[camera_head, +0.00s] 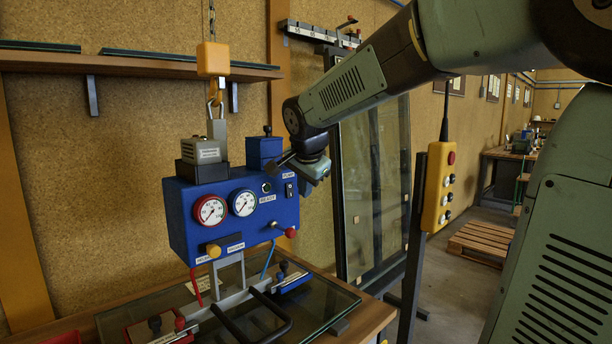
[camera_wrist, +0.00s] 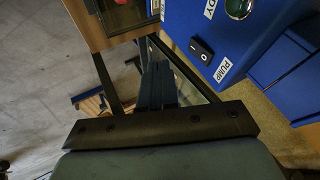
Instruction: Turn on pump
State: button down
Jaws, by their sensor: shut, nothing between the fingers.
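The blue pump unit (camera_head: 225,228) hangs above the glass, with two round gauges on its front. Its black pump rocker switch (camera_head: 290,189) is at the right end of the front face, under a PUMP label. In the wrist view the switch (camera_wrist: 201,52) shows I and O marks, beside the PUMP label (camera_wrist: 223,69). I cannot tell which side is pressed. My gripper (camera_head: 284,159) is shut and empty, just above and to the right of the switch, apart from it. In the wrist view its dark fingers (camera_wrist: 158,85) are together, left of and below the switch.
A red-knobbed lever (camera_head: 290,232) and a yellow knob (camera_head: 214,250) stick out of the unit's front. A yellow hoist block (camera_head: 212,60) is above it. A yellow button pendant (camera_head: 438,188) hangs at right. Below lies a glass sheet (camera_head: 330,297) on a table.

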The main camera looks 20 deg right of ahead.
aim_at(292, 191)
jog(key=shift+w+a+f, duration=0.25)
jog(key=shift+w+f, duration=0.1)
jog(key=shift+w, duration=0.45)
jog(key=shift+w+a+f, duration=0.3)
jog(key=shift+w+f, duration=0.1)
jog(key=shift+w, duration=0.35)
jog(key=shift+w+a+f, duration=0.25)
jog(key=shift+w+f, duration=0.1)
jog(key=shift+w, duration=0.45)
jog(key=shift+a, duration=0.3)
jog(key=shift+d, duration=0.3)
jog(key=shift+r, duration=0.75)
